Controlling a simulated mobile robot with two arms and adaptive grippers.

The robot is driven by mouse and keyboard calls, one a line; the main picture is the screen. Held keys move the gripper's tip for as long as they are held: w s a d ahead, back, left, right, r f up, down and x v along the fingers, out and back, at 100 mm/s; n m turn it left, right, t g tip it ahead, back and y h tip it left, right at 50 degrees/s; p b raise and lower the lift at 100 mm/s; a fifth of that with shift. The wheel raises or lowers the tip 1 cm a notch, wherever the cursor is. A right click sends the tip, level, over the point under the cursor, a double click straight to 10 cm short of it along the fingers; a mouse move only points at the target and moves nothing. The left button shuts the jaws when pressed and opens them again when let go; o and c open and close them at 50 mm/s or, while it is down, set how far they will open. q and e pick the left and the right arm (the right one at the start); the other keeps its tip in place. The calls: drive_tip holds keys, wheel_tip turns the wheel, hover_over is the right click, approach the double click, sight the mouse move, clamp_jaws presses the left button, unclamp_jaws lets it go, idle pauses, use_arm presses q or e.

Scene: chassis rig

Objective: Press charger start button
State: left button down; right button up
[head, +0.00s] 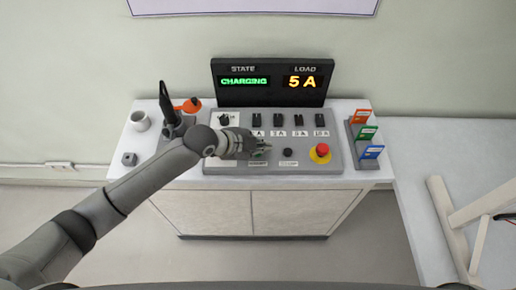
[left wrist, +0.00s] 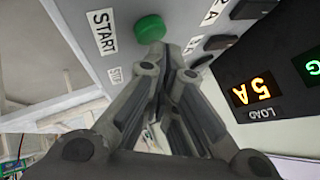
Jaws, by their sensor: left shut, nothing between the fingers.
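The charger's control panel (head: 220,167) is a grey box on a white cabinet. Its display (head: 272,82) reads CHARGING in green under STATE and 5 A in orange under LOAD. A green button (left wrist: 150,28) sits beside a START label (left wrist: 102,31) in the left wrist view. My left gripper (head: 264,147) is shut and empty over the panel's front middle. In the left wrist view its fingertips (left wrist: 161,55) are right by the green button; I cannot tell whether they touch. In the head view the gripper mostly hides this button. My right gripper is not in view.
A dark button (head: 287,152) and a red emergency stop on a yellow base (head: 320,153) are right of the gripper. Several black switches (head: 278,120) line the panel's back. Coloured tags on a rack (head: 366,132) stand at right, a white cup (head: 140,122) at left.

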sight(260, 154)
use_arm(q)
drive_tip(key=shift+r, duration=0.35)
wheel_tip(260, 154, up, 5)
drive_tip(key=p, duration=0.5)
drive_tip(key=shift+r, duration=0.1)
idle(0.7)
